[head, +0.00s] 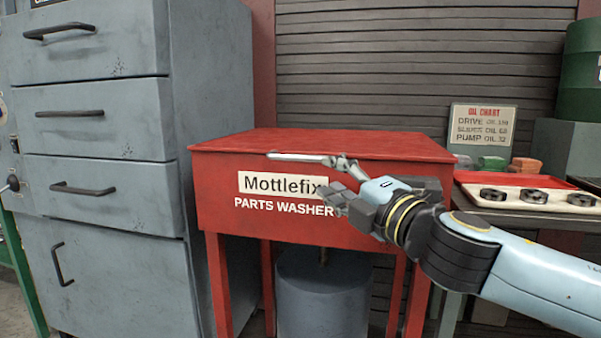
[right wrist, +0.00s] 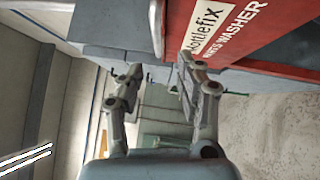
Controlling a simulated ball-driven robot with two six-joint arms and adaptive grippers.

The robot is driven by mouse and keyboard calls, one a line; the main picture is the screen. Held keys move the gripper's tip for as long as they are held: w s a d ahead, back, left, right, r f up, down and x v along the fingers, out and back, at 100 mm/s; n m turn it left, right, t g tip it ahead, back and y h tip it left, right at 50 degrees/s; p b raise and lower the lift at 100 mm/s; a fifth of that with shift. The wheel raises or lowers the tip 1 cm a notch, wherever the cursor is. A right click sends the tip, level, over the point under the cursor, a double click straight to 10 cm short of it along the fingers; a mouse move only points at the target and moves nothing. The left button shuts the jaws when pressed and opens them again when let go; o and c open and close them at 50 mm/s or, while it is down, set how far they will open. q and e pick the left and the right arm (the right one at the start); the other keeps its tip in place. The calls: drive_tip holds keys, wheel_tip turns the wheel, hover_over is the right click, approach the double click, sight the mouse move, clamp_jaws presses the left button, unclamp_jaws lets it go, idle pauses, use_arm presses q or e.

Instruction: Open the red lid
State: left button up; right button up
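The red lid (head: 320,142) lies flat and closed on the red parts washer (head: 215,205) in the head view. A pale grey bar (head: 296,157) runs along the lid's front edge; its right end meets or passes behind my right gripper in the picture. My right gripper (head: 335,180) is in front of the washer's front panel, just below the lid edge, with its fingers apart. The right wrist view shows the open fingers (right wrist: 157,82) with nothing between them, and the washer's lettered front (right wrist: 240,40) beyond. I cannot tell whether a finger touches the bar. My left gripper is not in view.
A grey drawer cabinet (head: 95,200) stands close at the left. A grey drum (head: 325,300) sits under the washer. At the right are a tray (head: 520,180) with dark parts, an oil chart sign (head: 483,125) and a green drum (head: 582,70).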

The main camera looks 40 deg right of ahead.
sight(304, 159)
drive_tip(key=w, duration=0.3)
drive_tip(key=w+r, duration=0.1)
drive_tip(key=w, duration=0.6)
drive_tip(key=shift+w+d+r, duration=0.2)
drive_tip(key=shift+d+r, duration=0.1)
drive_tip(key=shift+r, duration=0.05)
drive_tip(key=shift+c, duration=0.2)
clamp_jaws()
